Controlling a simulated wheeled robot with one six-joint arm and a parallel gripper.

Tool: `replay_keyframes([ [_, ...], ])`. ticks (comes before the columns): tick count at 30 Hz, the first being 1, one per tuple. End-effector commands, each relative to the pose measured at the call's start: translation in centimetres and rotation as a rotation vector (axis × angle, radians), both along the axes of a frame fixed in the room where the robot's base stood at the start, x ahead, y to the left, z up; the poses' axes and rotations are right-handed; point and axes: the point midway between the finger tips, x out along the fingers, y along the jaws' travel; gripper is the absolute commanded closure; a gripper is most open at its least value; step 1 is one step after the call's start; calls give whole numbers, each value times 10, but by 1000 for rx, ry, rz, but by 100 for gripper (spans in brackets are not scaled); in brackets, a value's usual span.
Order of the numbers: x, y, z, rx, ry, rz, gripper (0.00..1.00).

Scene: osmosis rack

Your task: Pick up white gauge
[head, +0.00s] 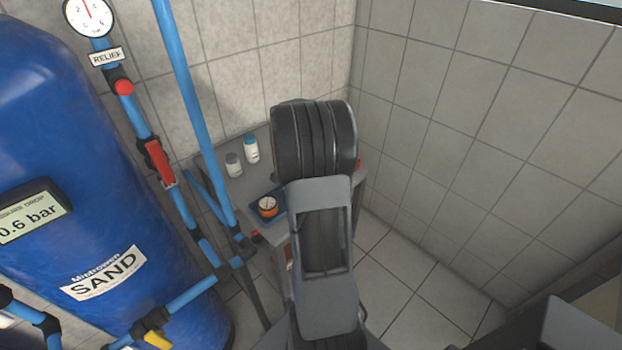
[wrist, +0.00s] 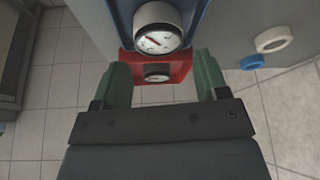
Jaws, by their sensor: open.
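In the wrist view, a round gauge with a white rim, white face and red needle (wrist: 159,30) sits on a blue surface at the top. Below it, a darker-rimmed gauge (wrist: 157,74) sits in a red holder (wrist: 181,70). My gripper (wrist: 164,72) is open, its green fingers on either side of the red holder. Nothing is seen clamped; I cannot tell whether the fingers touch the holder. In the head view, my arm hides the gripper and the white-rimmed gauge.
An orange gauge (head: 268,206) sits on a blue tray on the grey table (head: 262,172) beside my arm. Two bottles (head: 251,148) (head: 233,164) stand behind. A blue tank (head: 90,190) and pipes stand left. White (wrist: 273,40) and blue (wrist: 252,62) rings show right in the wrist view.

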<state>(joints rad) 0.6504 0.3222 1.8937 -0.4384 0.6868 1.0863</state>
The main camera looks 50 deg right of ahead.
Motion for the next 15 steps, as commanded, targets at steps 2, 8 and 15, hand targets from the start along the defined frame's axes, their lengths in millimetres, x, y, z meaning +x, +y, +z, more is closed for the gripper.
replay_keyframes([
  [2, 0, -1, -3, 0, 0, 0, 33],
  [8, -1, -6, -19, 4, 3, -2, 33],
  [15, 1, -16, -47, 2, 2, 1, 33],
])
